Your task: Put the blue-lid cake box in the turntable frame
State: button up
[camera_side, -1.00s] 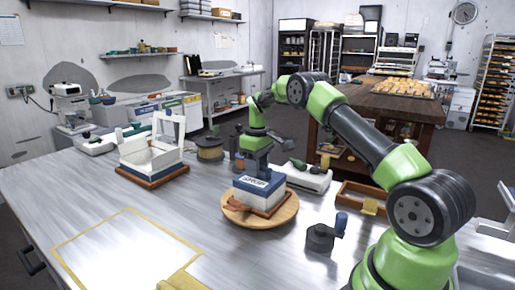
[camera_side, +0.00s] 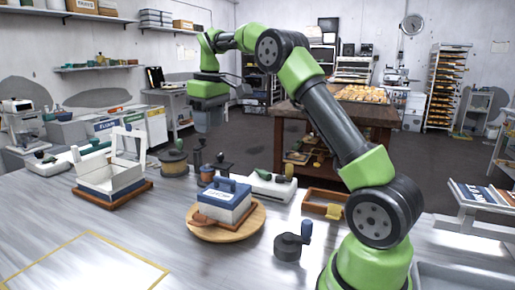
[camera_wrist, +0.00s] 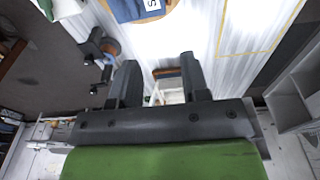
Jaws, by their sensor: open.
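The blue-lid cake box (camera_side: 232,207) has a white body, a blue lid with a handle and a white label. It stands on the round wooden turntable (camera_side: 245,232). A low brown frame (camera_side: 203,219) shows at the box's lower left edge; I cannot tell whether the box sits fully inside it. In the wrist view the box's blue lid (camera_wrist: 125,10) is cut off at the top edge. My gripper (camera_side: 208,128) is high above the table, behind and well above the box, apart from it. In the wrist view its fingers (camera_wrist: 161,75) are spread and empty.
An open white box (camera_side: 108,177) on a brown base stands left. A dark spool (camera_side: 174,163), a white device (camera_side: 270,186), a wooden tray (camera_side: 325,204) and a dark crank device (camera_side: 290,246) surround the turntable. A yellow-outlined area (camera_side: 85,270) at front left is clear.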

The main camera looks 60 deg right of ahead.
jog(key=s+a+r+m+t, duration=0.1)
jog(key=s+a+r+t, duration=0.2)
jog(key=s+a+r, duration=0.55)
jog(key=s+a+f+m+t+y, duration=0.1)
jog(key=s+a+f, duration=0.2)
jog(key=s+a, duration=0.2)
jog(key=s+a+f+m+t+y, duration=0.1)
jog(key=s+a+f+t, duration=0.1)
jog(key=s+a, duration=0.3)
jog(key=s+f, duration=0.1)
jog(key=s, duration=0.3)
jog(key=shift+f+m, duration=0.3)
jog(key=shift+m, duration=0.1)
